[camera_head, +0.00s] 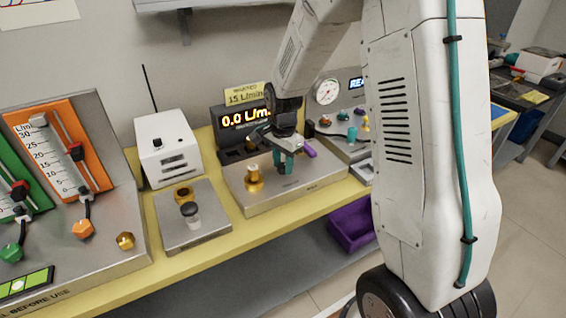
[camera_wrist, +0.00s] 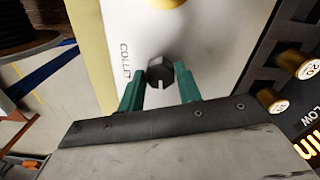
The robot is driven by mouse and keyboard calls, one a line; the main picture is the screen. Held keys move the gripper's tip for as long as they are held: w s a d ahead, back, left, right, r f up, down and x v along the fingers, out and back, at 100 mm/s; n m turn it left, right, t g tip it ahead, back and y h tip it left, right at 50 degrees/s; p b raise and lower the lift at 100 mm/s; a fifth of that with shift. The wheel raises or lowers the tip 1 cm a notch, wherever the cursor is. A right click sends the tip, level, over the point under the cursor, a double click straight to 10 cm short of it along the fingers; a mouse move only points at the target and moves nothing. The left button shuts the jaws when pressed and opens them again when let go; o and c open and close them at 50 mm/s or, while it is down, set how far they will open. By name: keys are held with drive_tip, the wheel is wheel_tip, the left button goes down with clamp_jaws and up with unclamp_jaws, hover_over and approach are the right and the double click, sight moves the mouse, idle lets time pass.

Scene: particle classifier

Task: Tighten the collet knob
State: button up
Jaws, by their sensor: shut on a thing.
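The collet knob (camera_wrist: 160,72) is a dark, faceted knob with a pale notch, on a light panel beside the printed word COLLET in the wrist view. My gripper (camera_wrist: 159,84) has its green fingers on either side of the knob and is shut on it. In the head view my gripper (camera_head: 287,162) points down at the silver box (camera_head: 300,193) in the middle of the bench. The knob is hidden behind the fingers there.
A brass fitting (camera_head: 254,180) stands on the box left of my gripper, and a purple part (camera_head: 308,149) is close on its right. A display (camera_head: 240,120) reading 0.0 is behind. A white box (camera_head: 167,148) with an antenna is to the left. A purple bin (camera_head: 350,228) is below the bench.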

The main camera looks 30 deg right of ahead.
sight(283, 165)
drive_tip(key=shift+w+m, duration=0.1)
drive_tip(key=shift+m, duration=0.2)
drive_tip(key=o, duration=1)
wheel_tip(283, 165, up, 8)
drive_tip(key=shift+f, duration=0.1)
idle(0.4)
